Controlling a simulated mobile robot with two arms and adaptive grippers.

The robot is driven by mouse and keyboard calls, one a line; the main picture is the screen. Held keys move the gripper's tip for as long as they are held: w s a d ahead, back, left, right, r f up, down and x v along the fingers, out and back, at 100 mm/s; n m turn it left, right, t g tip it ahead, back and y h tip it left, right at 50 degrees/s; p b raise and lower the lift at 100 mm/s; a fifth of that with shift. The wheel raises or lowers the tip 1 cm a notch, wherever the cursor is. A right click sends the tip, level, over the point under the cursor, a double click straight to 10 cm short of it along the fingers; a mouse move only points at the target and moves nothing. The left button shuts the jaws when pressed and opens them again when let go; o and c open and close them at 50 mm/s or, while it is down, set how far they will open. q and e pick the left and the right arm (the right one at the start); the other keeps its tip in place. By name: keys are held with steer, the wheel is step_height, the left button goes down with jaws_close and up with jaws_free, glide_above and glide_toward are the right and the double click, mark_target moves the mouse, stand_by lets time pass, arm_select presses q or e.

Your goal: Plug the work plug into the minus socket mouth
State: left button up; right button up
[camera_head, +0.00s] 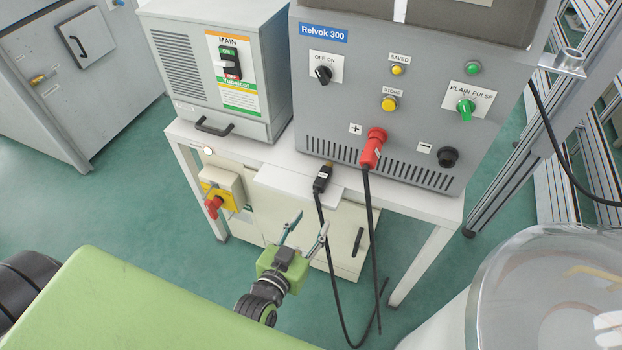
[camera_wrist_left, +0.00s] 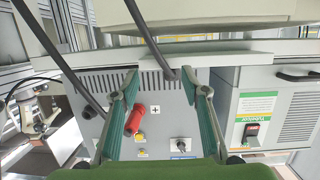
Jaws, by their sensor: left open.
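The work plug (camera_head: 322,180) is black with a pale label and lies on the white ledge in front of the grey Relvok 300 unit, its black cable hanging over the edge. In the left wrist view its cable end (camera_wrist_left: 169,74) shows between the fingertips' directions, with the plug mostly hidden. The minus socket mouth (camera_head: 448,157) is a black round fitting low on the unit's right, beside the minus sign, with nothing in it. My left gripper (camera_head: 306,231) is open and empty, below and in front of the ledge, apart from the plug. My right gripper is not in view.
A red plug (camera_head: 373,148) sits in the plus socket, its black cable hanging down in front of the ledge. The Tubelcor box (camera_head: 215,70) stands left of the unit. A red-and-yellow switch (camera_head: 214,205) is below it. A clear round container (camera_head: 550,290) is at lower right.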

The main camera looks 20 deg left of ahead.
mark_target(319, 187)
arm_select(q)
steer(key=shift+t+y, duration=0.3)
steer(key=shift+t, duration=0.1)
steer(key=w+r, duration=0.1)
steer(key=w, duration=0.4)
steer(key=w+a+r, duration=0.1)
steer(key=w, duration=0.2)
steer(key=shift+w+a+r, duration=0.1)
steer(key=shift+w+r, duration=0.15)
steer(key=shift+r, duration=0.05)
steer(key=shift+w, duration=0.45)
steer(key=w, duration=0.2)
steer(key=w+f, duration=0.1)
steer(key=w, duration=0.1)
steer(key=shift+w+a+f, duration=0.1)
steer(key=shift+w+a, duration=0.05)
steer(key=shift+w, duration=0.2)
steer(key=c, duration=0.3)
jaws_close()
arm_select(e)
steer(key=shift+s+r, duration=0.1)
